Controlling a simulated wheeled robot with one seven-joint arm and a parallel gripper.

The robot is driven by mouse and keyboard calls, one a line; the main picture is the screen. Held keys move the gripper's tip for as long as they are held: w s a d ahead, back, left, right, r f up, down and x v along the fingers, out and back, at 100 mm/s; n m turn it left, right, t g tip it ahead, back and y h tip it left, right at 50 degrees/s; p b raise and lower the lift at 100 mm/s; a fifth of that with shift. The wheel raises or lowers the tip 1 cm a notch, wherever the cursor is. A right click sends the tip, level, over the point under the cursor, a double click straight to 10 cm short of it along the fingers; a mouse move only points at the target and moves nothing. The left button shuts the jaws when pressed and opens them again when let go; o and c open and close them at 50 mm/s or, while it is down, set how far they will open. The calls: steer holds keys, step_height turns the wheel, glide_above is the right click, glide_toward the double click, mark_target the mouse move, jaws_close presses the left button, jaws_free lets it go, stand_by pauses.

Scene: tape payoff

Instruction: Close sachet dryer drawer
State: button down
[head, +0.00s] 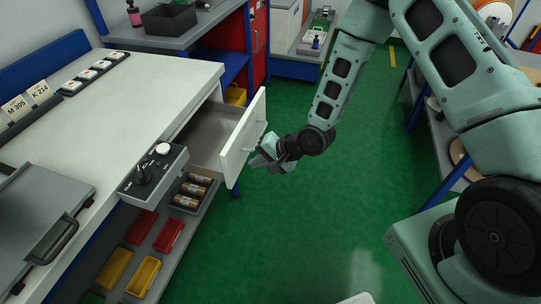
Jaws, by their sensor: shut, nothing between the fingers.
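The drawer (243,131) under the white bench is pulled out toward the right. Its white front panel stands clear of the bench, and its grey inside shows behind the panel and looks empty. A handle (255,143) is on the outer face of the panel. My gripper (257,160) is just outside the panel, by its lower part and close to the handle. Its fingers are shut with nothing between them. I cannot tell whether it touches the panel or the handle.
The white bench (150,85) has a black control box (153,173) at its edge near the drawer. Below are a dark tray of cylinders (190,192) and red and yellow bins (169,234). The green floor (315,230) to the right is clear. A shelf with spools stands far right.

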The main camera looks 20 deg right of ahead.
mark_target(237, 162)
steer(key=shift+w+a+r, duration=0.1)
steer(key=shift+w+a, duration=0.4)
steer(key=shift+a, duration=0.2)
steer(key=shift+w+a+r, duration=0.1)
steer(key=shift+w+a, duration=0.4)
steer(key=shift+a, duration=0.15)
steer(key=w+a+b, duration=0.1)
steer(key=w+a, duration=0.2)
steer(key=a, duration=0.1)
steer(key=w+a+b, duration=0.1)
steer(key=w+a, duration=0.1)
steer(key=a, duration=0.2)
steer(key=w+a+b, duration=0.1)
steer(key=w+a, duration=0.2)
steer(key=a, duration=0.1)
steer(key=shift+w+f, duration=0.1)
steer(key=shift+w, duration=0.25)
steer(key=shift+w+a+b, duration=0.2)
steer(key=shift+a+b, duration=0.1)
steer(key=shift+b, duration=0.05)
steer(key=shift+w+a+r, duration=0.15)
steer(key=shift+r, duration=0.05)
steer(key=shift+a, duration=0.1)
